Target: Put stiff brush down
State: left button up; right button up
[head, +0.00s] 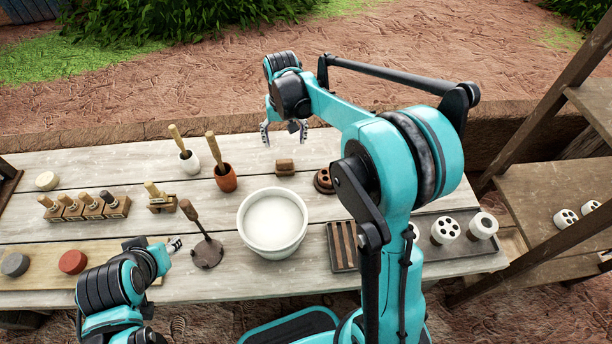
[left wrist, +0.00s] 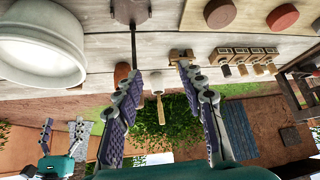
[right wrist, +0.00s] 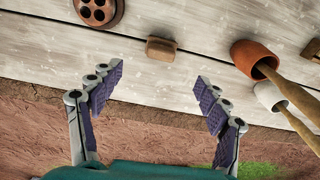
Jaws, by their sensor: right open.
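A small brown wooden block (head: 285,167), which looks like the stiff brush, lies on the plank table behind the white bowl. It shows whole in the right wrist view (right wrist: 161,50), lying flat. My right gripper (head: 284,132) is open and empty near the table's far edge, apart from the brush. In the right wrist view its spread fingers (right wrist: 160,75) stand to either side below the brush. My left gripper (head: 175,244) is at the left front, partly hidden by its own arm in the head view. The left wrist view shows its fingers (left wrist: 160,72) apart, with nothing between them.
The white bowl (head: 272,222) stands mid-table. Left of the brush are a terracotta cup (head: 226,180) and a white cup (head: 190,163) with wooden handles. A brown holed disc (head: 324,181) lies to its right. Stamps and a dark paddle (head: 207,253) are further left.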

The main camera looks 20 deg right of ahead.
jog(key=s+r+n+t, duration=0.1)
jog(key=s+r+t, duration=0.35)
jog(key=s, duration=0.85)
jog(key=s+n+t, duration=0.1)
jog(key=s, duration=0.9)
jog(key=shift+s+f+n+t, duration=0.3)
jog(key=shift+f+n+t, duration=0.05)
jog(key=shift+n, duration=0.05)
